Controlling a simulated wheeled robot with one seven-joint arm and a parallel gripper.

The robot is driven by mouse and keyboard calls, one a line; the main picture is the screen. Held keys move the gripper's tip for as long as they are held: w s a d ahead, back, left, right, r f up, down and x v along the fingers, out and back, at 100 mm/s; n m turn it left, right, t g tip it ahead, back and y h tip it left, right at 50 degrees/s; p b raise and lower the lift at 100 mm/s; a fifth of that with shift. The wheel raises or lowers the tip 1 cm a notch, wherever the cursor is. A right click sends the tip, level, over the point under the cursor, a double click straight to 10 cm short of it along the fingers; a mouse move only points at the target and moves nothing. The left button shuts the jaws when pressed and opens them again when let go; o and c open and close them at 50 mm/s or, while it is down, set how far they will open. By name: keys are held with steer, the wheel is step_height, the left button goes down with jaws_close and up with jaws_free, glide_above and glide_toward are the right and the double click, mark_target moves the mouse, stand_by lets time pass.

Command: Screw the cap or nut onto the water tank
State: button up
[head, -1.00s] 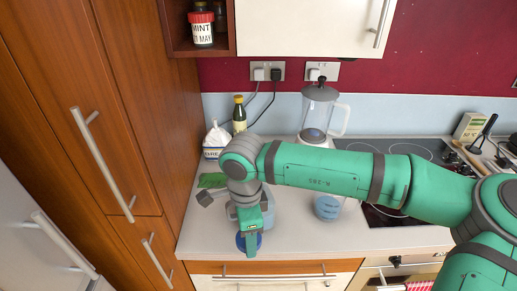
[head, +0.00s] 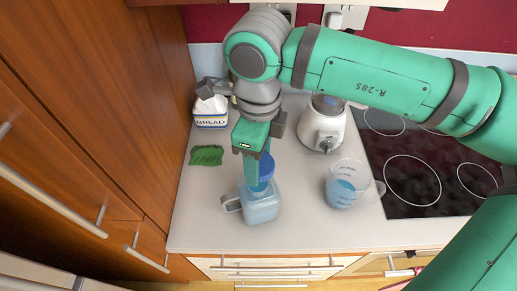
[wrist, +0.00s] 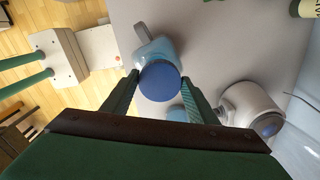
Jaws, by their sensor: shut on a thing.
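A translucent light-blue water tank (head: 262,207) with a side handle stands upright on the counter; it also shows in the wrist view (wrist: 158,48). The round blue cap (head: 266,166) is right above the tank's top in the head view. In the wrist view the cap (wrist: 160,84) lies between the two fingertips of my gripper (wrist: 159,76) and covers part of the tank. My gripper (head: 257,182) points down and is shut on the cap. I cannot tell whether the cap touches the tank's neck, which is hidden.
A measuring jug (head: 345,186) with blue liquid stands right of the tank, with a blender base (head: 322,124) behind. A green cloth (head: 206,155) and a bread bag (head: 211,111) lie to the left. A hob (head: 420,170) is at the right. Tall wooden cupboards bound the left.

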steer(key=shift+s+a, duration=0.1)
steer(key=shift+s, duration=0.1)
steer(key=shift+s+a+f, duration=0.1)
steer(key=shift+a+f, duration=0.05)
steer(key=shift+f, duration=2.25)
steer(key=shift+f, duration=0.4)
steer(key=shift+f, duration=0.3)
steer(key=shift+f, duration=0.35)
steer(key=shift+w, duration=0.3)
